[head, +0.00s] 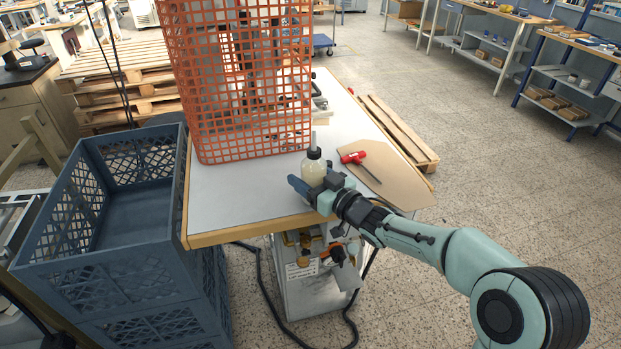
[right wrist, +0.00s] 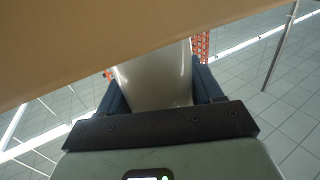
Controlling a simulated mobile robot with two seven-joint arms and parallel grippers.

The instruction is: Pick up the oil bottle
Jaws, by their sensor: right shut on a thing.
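The oil bottle (head: 314,170) has a pale, cream-coloured body, a black cap and a thin grey spout. It stands upright at the near part of the white table top. My right gripper (head: 316,188) reaches in from the right and is shut around the bottle's lower body. In the right wrist view the bottle (right wrist: 155,75) fills the space between the two dark fingers (right wrist: 158,88). I cannot tell whether the bottle's base touches the table. My left gripper is not in view.
An orange mesh guard (head: 240,90) stands just behind the bottle. A red-handled tool (head: 354,157) lies on a brown board (head: 390,185) to the right. Blue crates (head: 105,262) stand left of the table (head: 230,205). The table's near left part is clear.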

